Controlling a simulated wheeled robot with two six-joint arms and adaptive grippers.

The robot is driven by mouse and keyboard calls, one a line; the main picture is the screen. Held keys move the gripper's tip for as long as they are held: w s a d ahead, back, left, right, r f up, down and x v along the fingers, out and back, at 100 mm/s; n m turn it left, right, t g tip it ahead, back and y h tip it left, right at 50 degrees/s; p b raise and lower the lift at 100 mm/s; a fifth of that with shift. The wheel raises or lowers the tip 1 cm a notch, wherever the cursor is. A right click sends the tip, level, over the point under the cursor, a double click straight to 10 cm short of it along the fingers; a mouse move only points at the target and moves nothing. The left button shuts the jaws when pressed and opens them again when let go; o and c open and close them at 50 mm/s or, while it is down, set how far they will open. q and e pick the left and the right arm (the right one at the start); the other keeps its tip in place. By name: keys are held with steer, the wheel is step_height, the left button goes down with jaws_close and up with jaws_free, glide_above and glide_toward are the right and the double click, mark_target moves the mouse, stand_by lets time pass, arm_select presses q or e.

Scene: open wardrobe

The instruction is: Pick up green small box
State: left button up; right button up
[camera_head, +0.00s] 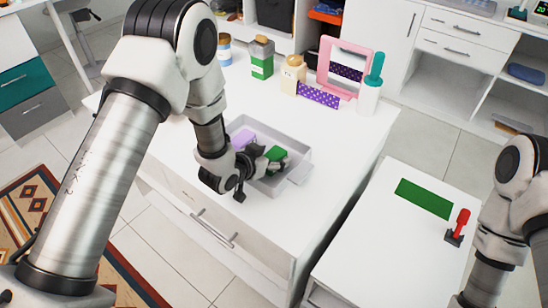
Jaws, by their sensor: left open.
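The green small box (275,153) lies inside a grey tray (298,150) on the white dresser top. My left gripper (278,164) reaches down into the tray from the left. Its jaws are open and right at the green box. The dark fingers cover part of the box, so I cannot tell whether they touch it. A light purple item (242,137) lies in the same tray, to the left of the green box. My right arm shows at the right edge, but its gripper is out of the picture.
A lower white table holds a green mat (424,198) and a red-handled joystick (459,226).

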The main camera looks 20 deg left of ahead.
arm_select(q)
steer(key=shift+w+d, duration=0.2)
steer(key=shift+d, duration=0.05)
steer(key=shift+s+d+r, duration=0.1)
steer(key=shift+s+r, duration=0.05)
steer(key=shift+s, duration=0.1)
steer(key=shift+w, duration=0.1)
steer(key=c, duration=1)
steer(key=shift+c, duration=1.1)
